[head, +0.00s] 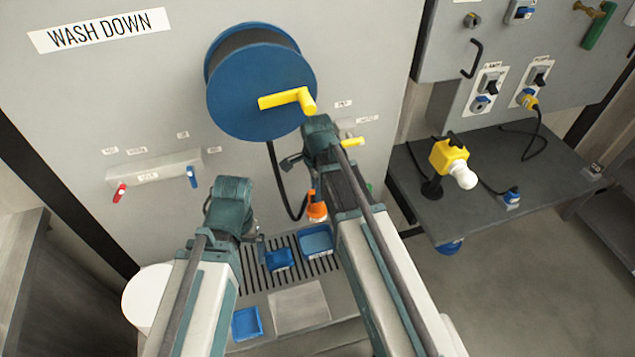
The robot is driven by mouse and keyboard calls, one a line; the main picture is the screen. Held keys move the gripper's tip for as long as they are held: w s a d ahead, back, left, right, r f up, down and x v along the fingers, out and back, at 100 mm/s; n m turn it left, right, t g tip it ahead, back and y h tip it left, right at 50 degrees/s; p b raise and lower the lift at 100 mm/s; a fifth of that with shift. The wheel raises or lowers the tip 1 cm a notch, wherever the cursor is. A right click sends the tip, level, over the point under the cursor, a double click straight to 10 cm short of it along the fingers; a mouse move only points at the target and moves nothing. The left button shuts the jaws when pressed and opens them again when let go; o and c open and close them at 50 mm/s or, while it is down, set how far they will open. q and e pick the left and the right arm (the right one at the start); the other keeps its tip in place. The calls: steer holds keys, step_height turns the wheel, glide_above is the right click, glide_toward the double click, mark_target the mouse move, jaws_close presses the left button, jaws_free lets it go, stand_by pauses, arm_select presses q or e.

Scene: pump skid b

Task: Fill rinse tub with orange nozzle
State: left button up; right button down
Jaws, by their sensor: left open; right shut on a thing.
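The orange nozzle (316,209) hangs just above a blue tub (316,240) on the slotted bench. A black hose (271,170) runs from the reel down to it. My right gripper (315,192) is mostly hidden behind my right arm; it appears shut on the nozzle. My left gripper (258,238) is open and empty, low over the bench and left of the nozzle; its fingertips are partly hidden by my wrist. A second blue tub (279,259) and a blue tray (247,323) are also on the bench. The tub labels are too small to read.
A blue hose reel (235,105) with a yellow crank (287,100) is on the WASH DOWN panel. A yellow lever (352,143) is beside my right wrist. A grey manifold (155,170) has red and blue handles. A dark table (480,190) at right holds a yellow device (449,156).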

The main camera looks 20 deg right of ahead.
steer(key=shift+f, duration=0.1)
steer(key=shift+f, duration=0.1)
step_height(320, 180, down, 5)
steer(key=b, duration=0.5)
stand_by(0.3)
stand_by(0.4)
stand_by(5.3)
